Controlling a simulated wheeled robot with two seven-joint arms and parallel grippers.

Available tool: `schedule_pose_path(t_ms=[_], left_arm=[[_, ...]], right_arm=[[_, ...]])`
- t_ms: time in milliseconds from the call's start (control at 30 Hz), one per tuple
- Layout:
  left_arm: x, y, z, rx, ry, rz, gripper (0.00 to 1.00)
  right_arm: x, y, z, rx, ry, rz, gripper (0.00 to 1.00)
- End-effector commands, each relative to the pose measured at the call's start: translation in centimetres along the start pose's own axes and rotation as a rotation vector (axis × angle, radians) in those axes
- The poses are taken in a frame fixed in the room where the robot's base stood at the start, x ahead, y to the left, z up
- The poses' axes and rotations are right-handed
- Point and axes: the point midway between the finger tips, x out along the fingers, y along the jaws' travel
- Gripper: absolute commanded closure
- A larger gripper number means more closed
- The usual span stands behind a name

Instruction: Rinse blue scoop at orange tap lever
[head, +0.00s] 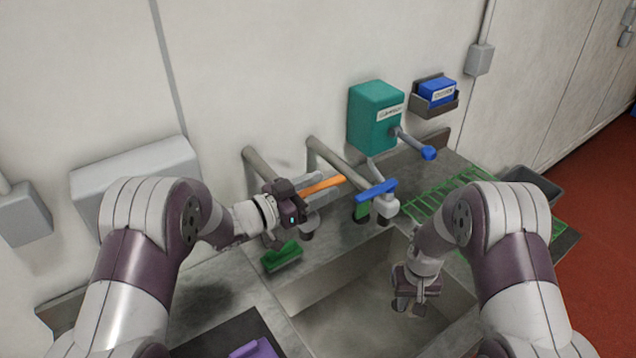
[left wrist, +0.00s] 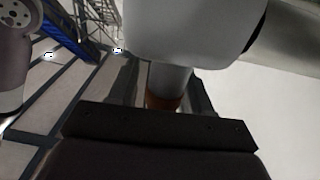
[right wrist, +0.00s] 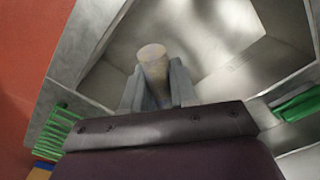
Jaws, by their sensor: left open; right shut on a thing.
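The orange tap lever (head: 323,186) sticks out above the back of the sink. My left gripper (head: 312,190) is open right beside it, with fingers pointing toward the tap. In the left wrist view a pale post with a brown-orange base (left wrist: 163,103) shows between the fingers; contact cannot be told. My right gripper (head: 408,305) is low over the sink basin (head: 345,325), shut on a pale, round-ended cylindrical thing (right wrist: 152,62). That thing looks grey-beige, and I cannot tell whether it is the scoop's handle. No blue scoop body is clearly visible.
A blue tap lever (head: 376,192) is right of the orange one. A green brush (head: 282,257) lies on the left counter, and a green rack (head: 440,200) is on the right. A teal dispenser (head: 374,115) and a blue box (head: 436,91) hang on the wall.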

Motion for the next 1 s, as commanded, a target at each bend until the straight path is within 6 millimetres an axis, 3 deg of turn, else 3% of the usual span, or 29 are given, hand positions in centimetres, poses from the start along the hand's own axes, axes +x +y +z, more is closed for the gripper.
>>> schedule_pose_path(t_ms=[200,233,367,533,800,1000], left_arm=[[0.08,-0.01,0.05,0.000,0.000,0.000,0.51],[0.07,-0.01,0.05,0.000,0.000,0.000,0.58],[0.06,-0.01,0.04,0.000,0.000,-0.001,1.00],[0.05,-0.01,0.10,0.002,0.001,0.024,1.00],[-0.06,0.75,0.08,0.003,0.002,0.279,1.00],[-0.11,0.88,-0.03,0.001,0.000,0.300,1.00]], right_arm=[[0.01,0.00,-0.02,0.000,0.001,0.000,1.00],[0.01,0.00,-0.02,0.000,0.001,0.000,1.00],[0.01,0.00,-0.02,0.000,0.001,0.000,1.00],[0.18,0.00,-0.02,0.000,0.001,0.000,1.00],[0.86,0.00,-0.02,0.000,0.001,0.000,1.00],[0.81,0.00,-0.02,0.000,0.001,0.000,1.00]])
